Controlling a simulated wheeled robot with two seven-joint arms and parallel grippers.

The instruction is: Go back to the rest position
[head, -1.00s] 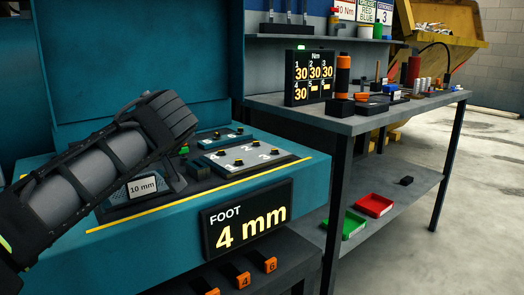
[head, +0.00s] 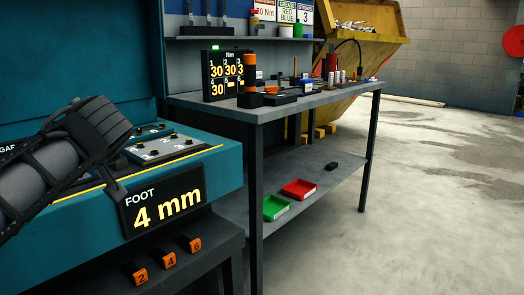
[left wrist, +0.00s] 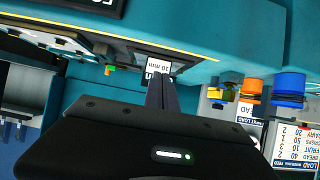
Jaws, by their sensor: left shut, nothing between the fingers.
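My left arm comes in from the left in the head view, over the teal machine (head: 205,180). My left gripper (head: 117,192) points down beside the machine's panel, partly hidden by my own wrist. In the left wrist view my left gripper (left wrist: 161,80) shows its fingers together with nothing between them, close to a white "10 mm" label (left wrist: 160,66). I cannot tell whether they touch anything. My right gripper is in neither current view.
A "FOOT 4 mm" display (head: 165,205) is on the machine's front, above orange numbered pedals (head: 170,261). A grey workbench (head: 300,102) stands right of it, with green (head: 275,208) and red (head: 299,189) trays on its lower shelf. Open floor (head: 440,200) lies to the right.

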